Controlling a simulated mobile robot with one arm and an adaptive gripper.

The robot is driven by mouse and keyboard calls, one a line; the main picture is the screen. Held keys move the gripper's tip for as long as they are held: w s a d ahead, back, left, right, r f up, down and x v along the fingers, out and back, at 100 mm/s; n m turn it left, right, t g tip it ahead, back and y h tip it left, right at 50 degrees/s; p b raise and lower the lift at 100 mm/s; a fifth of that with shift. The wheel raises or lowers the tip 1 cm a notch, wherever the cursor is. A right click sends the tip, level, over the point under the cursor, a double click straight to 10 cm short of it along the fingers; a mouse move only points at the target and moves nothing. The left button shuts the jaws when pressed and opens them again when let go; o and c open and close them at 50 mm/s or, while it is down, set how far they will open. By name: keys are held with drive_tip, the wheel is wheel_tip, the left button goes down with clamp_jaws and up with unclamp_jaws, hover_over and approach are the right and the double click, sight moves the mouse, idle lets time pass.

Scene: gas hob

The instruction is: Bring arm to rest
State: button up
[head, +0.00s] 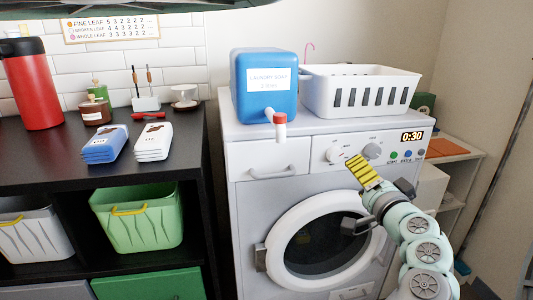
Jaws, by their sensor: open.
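My arm comes up from the bottom right in pale green and grey segments. My gripper (357,198) is in front of the upper right front of the white washing machine (255,215). A yellow-and-black striped piece shows at its upper side and a dark finger at its lower side. The two stand apart, with nothing seen between them. The striped piece overlaps the control panel (330,152) below the knobs in the picture. I cannot tell whether it touches the panel. The lower dark part overlaps the round door (290,222).
A blue laundry soap container (264,95) with a red-capped spout and a white basket (361,92) stand on the machine. A black shelf (207,190) at left holds a red flask (32,85), folded cloths (154,142) and a green bin (140,225). A white rack (455,182) stands right.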

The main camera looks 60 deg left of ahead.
drive_tip(key=shift+s+d, duration=0.25)
drive_tip(key=shift+d, duration=0.35)
